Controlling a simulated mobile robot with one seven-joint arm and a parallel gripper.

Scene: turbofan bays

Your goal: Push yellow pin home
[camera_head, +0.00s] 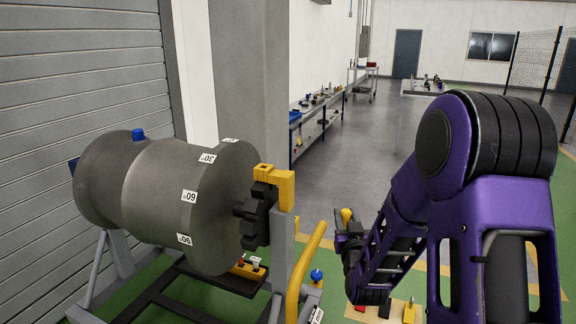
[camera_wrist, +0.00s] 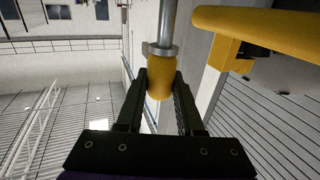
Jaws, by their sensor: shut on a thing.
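My gripper (camera_wrist: 161,88) is shut on the yellow handle of the pin (camera_wrist: 160,80) in the wrist view. A grey collar sits beyond the handle, and a metal shaft runs out of the top of the picture. The shaft's far end is out of view, so I cannot tell whether it is in a hole. In the head view my gripper (camera_head: 347,236) is right of the stand, with a small yellow part (camera_head: 346,215) at it. The grey turbofan drum (camera_head: 160,195) lies on its stand, with a yellow bracket (camera_head: 276,183) at its right end.
A curved yellow rail (camera_head: 304,272) rises between the drum stand and my gripper; a yellow bar (camera_wrist: 245,20) is close beside the pin in the wrist view. A blue knob (camera_head: 316,275) is low on the stand. A long bench (camera_head: 318,115) is behind.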

